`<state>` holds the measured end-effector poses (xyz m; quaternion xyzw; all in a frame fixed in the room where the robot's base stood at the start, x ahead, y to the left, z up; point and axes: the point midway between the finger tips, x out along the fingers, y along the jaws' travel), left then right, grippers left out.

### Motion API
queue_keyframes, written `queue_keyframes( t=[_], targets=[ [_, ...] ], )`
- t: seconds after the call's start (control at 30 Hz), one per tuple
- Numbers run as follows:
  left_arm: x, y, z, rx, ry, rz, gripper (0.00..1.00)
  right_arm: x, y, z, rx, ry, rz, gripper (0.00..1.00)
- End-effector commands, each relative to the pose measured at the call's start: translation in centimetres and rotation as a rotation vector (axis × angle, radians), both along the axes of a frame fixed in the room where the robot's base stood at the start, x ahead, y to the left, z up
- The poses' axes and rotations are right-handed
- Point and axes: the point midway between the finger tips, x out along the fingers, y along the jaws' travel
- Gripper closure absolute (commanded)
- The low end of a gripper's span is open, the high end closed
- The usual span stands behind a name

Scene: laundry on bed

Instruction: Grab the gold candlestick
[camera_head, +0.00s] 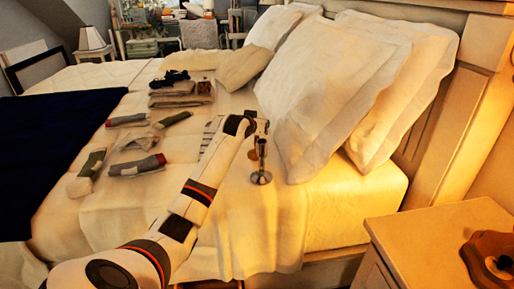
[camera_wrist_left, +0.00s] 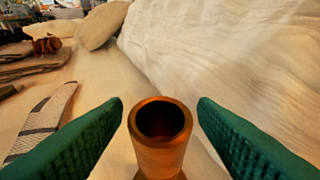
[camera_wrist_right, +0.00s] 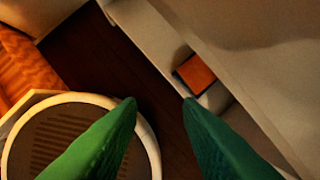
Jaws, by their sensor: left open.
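The gold candlestick (camera_head: 261,177) stands upright on the bed, in front of the large pillows. In the left wrist view its hollow round top and stem (camera_wrist_left: 160,155) show in the lower middle, and its base is hidden. My left gripper (camera_head: 260,126) is at the candlestick's upper part. In the left wrist view its green fingers (camera_wrist_left: 160,103) are open, one on each side of the candlestick, with a visible gap on both sides. My right gripper (camera_wrist_right: 159,100) is out of the head view. In its own wrist view its fingers are apart with nothing between them.
Large white pillows (camera_head: 325,90) stand close to the right of the candlestick. Several socks (camera_head: 137,165) and folded clothes (camera_head: 180,95) lie to the left. A dark blue blanket (camera_head: 60,150) covers the far left. A wooden nightstand (camera_head: 440,240) stands at the right.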

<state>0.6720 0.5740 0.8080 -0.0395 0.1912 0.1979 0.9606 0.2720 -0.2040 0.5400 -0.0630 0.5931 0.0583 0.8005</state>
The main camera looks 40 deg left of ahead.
Motion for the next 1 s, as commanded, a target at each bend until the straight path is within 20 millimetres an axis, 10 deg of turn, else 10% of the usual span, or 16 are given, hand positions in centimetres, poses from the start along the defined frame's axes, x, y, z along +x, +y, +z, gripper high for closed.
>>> queue_keyframes(
  t=[0.23,0.57,1.0],
  targets=[
    [0.14,0.04,-0.05,0.000,0.000,0.000,0.47,-0.05,-0.02,0.19,-0.001,0.000,0.000,0.68],
    [0.12,0.05,-0.06,0.000,0.000,0.000,0.99,-0.02,-0.03,0.19,-0.001,-0.001,0.000,0.68],
    [0.13,0.08,0.65,0.001,-0.003,0.000,1.00,0.10,0.00,0.31,0.000,-0.006,0.000,0.68]
  ],
)
